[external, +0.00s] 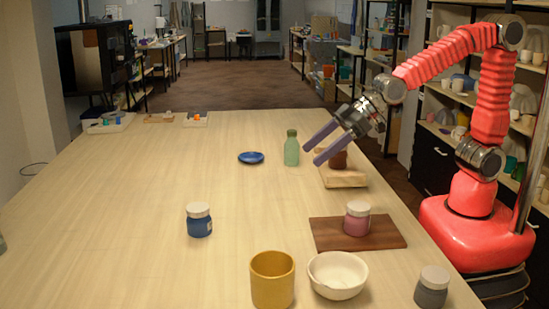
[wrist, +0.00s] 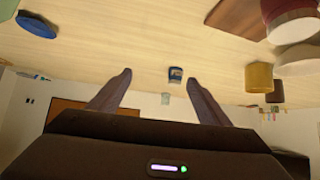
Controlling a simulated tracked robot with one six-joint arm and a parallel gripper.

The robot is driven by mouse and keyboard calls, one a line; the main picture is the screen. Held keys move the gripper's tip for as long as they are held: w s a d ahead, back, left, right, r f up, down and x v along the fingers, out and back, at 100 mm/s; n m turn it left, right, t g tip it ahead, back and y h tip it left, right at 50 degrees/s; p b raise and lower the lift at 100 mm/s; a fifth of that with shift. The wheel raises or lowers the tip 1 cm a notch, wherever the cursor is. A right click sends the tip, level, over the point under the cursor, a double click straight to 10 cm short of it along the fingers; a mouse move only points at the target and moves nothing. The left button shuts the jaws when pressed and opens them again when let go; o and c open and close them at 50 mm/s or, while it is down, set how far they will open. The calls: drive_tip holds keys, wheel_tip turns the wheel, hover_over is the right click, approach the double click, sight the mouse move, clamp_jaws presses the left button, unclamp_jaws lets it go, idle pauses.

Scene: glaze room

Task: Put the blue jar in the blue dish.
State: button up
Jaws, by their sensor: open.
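The blue jar (external: 200,226) with a pale lid stands upright on the table, left of centre; the wrist view shows it small and far off (wrist: 176,76). The shallow blue dish (external: 251,157) lies farther back on the table and looks empty; it also shows at the upper left of the wrist view (wrist: 38,27). My gripper (external: 311,156) is open and empty, in the air near the green bottle, to the right of the dish and away from the jar. Its two fingers (wrist: 158,77) are spread in the wrist view.
A green bottle (external: 291,150) stands between dish and gripper. A brown pot (external: 338,160) sits on a wooden block (external: 345,179). A pink jar (external: 357,220) stands on a dark board (external: 328,234). A yellow cup (external: 272,282), white bowl (external: 338,279) and grey jar (external: 431,290) stand in front.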

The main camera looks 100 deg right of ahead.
drive_tip(key=w+a+f+t, duration=0.1)
drive_tip(key=w+a+f, duration=0.1)
drive_tip(key=w, duration=0.3)
drive_tip(key=w+a+f+t, duration=0.1)
drive_tip(key=w+a+f, duration=0.1)
drive_tip(key=w, duration=0.3)
drive_tip(key=n+t+y, duration=0.1)
drive_tip(key=t+y, duration=0.1)
approach(206, 219)
drive_tip(key=s+d, duration=0.2)
drive_tip(key=s, duration=0.1)
drive_tip(key=shift+d+r, duration=0.3)
drive_tip(key=shift+d, duration=0.1)
drive_tip(key=shift+x, duration=4.25)
drive_tip(key=shift+f, duration=0.2)
drive_tip(key=shift+f+x, duration=0.2)
drive_tip(key=shift+x, duration=2.35)
drive_tip(key=shift+s, duration=0.1)
drive_tip(key=shift+c, duration=0.5)
